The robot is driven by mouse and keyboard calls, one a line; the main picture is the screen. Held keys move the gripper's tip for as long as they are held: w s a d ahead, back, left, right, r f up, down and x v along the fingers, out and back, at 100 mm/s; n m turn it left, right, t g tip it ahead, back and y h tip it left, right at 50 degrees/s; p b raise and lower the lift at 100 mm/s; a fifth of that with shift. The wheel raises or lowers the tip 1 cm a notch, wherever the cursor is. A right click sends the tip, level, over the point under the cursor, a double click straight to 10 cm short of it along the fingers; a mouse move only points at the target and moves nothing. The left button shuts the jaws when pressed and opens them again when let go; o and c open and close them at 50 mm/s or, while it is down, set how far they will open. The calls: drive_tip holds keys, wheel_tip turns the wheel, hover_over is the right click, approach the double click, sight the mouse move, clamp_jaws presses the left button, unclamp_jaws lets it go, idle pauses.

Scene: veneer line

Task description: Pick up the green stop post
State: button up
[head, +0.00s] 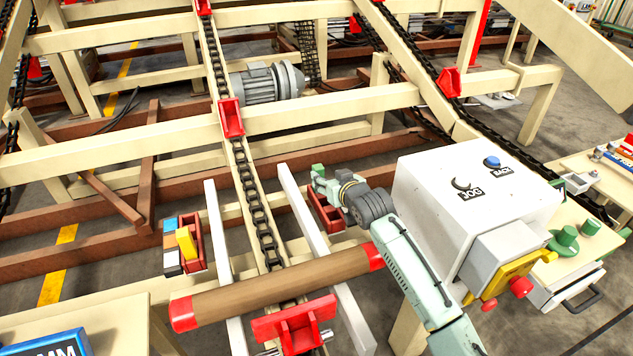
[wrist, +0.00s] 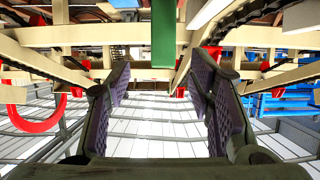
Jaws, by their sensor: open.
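A green post (wrist: 163,35) shows at the top middle of the wrist view, in line with the gap between the fingers and apart from both. In the head view a small green piece (head: 318,170), seemingly the same post, shows at the tip of my gripper (head: 327,186), by a red bracket (head: 326,212). My gripper (wrist: 163,68) is open, with nothing between its pads. The post's other end is out of the wrist view, and my gripper partly hides it in the head view.
A brown bar with red ends (head: 280,284) lies across the pale rails near my arm. A white control box (head: 470,190) stands close right of my forearm. A chain (head: 255,200) runs between the rails. Other green parts (head: 565,242) stand on the right table.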

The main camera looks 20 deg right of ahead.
sight(320, 172)
drive_tip(key=shift+x, duration=1)
drive_tip(key=x, duration=0.1)
drive_tip(key=p+x, duration=0.1)
drive_tip(key=x, duration=0.1)
drive_tip(key=p+x, duration=0.1)
drive_tip(key=x, duration=0.1)
drive_tip(key=shift+a+r, duration=0.2)
drive_tip(key=shift+a, duration=0.05)
drive_tip(key=shift+w+f, duration=0.15)
drive_tip(key=shift+w, duration=0.15)
drive_tip(key=shift+c, duration=0.2)
clamp_jaws()
